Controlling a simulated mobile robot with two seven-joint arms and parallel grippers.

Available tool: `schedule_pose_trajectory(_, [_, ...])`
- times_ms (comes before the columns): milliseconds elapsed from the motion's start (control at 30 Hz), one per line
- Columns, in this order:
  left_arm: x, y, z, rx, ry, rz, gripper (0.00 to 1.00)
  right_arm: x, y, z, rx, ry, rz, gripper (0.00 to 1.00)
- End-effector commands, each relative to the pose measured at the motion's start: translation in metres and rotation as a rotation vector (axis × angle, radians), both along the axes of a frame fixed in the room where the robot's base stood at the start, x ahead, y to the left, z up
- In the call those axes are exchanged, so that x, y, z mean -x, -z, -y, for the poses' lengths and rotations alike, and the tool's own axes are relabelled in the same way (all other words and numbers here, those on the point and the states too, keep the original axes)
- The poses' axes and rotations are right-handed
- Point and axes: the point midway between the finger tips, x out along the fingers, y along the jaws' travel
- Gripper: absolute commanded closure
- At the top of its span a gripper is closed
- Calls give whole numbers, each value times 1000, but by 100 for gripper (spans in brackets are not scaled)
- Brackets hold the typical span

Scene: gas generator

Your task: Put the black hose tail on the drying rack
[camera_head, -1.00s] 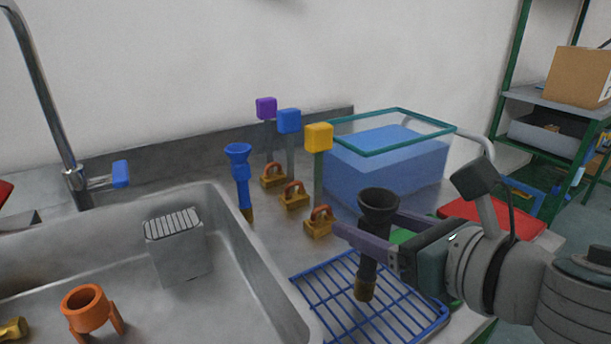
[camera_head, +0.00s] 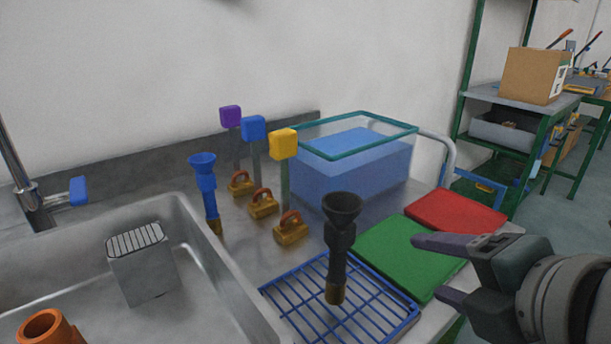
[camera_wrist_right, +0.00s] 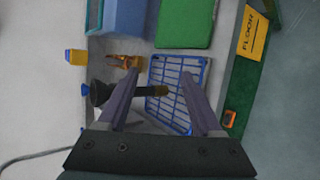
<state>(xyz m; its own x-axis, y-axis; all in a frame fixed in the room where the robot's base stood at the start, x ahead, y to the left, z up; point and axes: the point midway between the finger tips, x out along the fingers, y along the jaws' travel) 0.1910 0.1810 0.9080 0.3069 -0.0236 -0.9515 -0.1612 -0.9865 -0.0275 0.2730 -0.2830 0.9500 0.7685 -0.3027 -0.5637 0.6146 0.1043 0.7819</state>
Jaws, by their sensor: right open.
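The black hose tail (camera_head: 340,240) stands upright, funnel end up and brass end down, at the blue wire drying rack (camera_head: 385,334). In the head view its lower end overlaps the rack's back part. My right gripper (camera_head: 428,268) is open and empty, to the right of the hose tail and apart from it. In the right wrist view the hose tail (camera_wrist_right: 103,92) shows beyond the open fingers, with the rack (camera_wrist_right: 190,72) behind it. My left gripper is not in view.
A steel sink (camera_head: 215,262) lies left of the rack. Green (camera_head: 410,255) and red (camera_head: 455,212) boards lie right of the rack.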

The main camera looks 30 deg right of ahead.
Motion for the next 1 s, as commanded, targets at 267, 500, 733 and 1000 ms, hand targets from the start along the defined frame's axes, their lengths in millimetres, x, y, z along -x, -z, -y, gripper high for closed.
schedule_pose_trajectory(267, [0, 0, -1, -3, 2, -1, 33, 66, 40, -77, -956, 885, -206, 33])
schedule_pose_trajectory(500, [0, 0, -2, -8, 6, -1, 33, 83, 41, -101, -1099, 1073, -285, 33])
schedule_pose_trajectory(733, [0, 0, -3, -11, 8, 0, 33, 83, 41, -101, -1094, 1070, -283, 33])
schedule_pose_trajectory(1000, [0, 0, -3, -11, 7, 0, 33, 83, 41, -100, -1092, 1069, -283, 33])
